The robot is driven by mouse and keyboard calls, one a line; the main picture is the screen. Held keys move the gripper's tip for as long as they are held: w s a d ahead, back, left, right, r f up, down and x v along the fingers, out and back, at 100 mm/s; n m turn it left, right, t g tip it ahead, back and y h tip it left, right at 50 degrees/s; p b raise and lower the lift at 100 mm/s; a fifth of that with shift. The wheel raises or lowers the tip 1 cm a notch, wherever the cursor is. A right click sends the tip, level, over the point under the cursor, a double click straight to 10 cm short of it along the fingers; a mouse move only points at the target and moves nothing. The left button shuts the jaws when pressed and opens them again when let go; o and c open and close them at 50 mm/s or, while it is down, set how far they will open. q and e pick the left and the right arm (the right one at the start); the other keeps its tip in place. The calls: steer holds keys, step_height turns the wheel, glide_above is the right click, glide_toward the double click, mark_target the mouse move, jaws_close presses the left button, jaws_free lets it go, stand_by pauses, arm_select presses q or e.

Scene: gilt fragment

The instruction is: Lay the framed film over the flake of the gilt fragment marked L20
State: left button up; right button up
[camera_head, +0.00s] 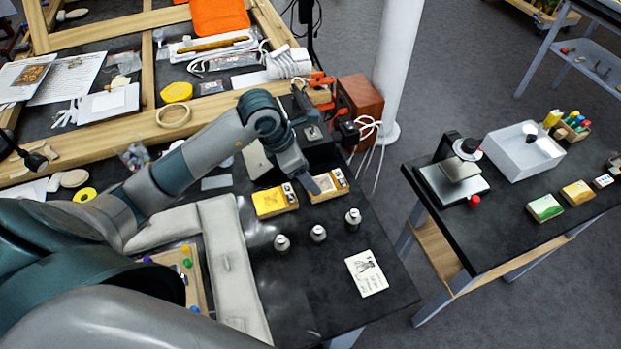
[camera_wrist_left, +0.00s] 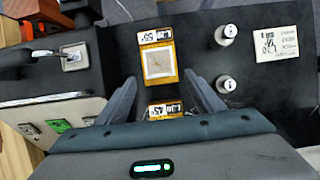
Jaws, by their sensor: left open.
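Two gilt fragments lie side by side on the black table, the left one (camera_head: 270,202) plain gold, the right one (camera_head: 328,192) pale in its middle. In the left wrist view the farther fragment (camera_wrist_left: 157,62) carries a pale square inside a gold border; I cannot tell whether that is the framed film. The nearer fragment (camera_wrist_left: 164,110) is mostly hidden below my gripper. My right gripper is out of view.
Several small metal weights (camera_head: 318,233) and a drawing card (camera_head: 367,273) are in front of the fragments. A black box (camera_head: 313,145) stands behind. A grey padded cushion (camera_head: 232,262) lies to the left. A second table (camera_head: 500,230) stands right.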

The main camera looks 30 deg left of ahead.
arm_select(q)
steer(key=b+v, duration=0.2)
steer(key=v, duration=0.7)
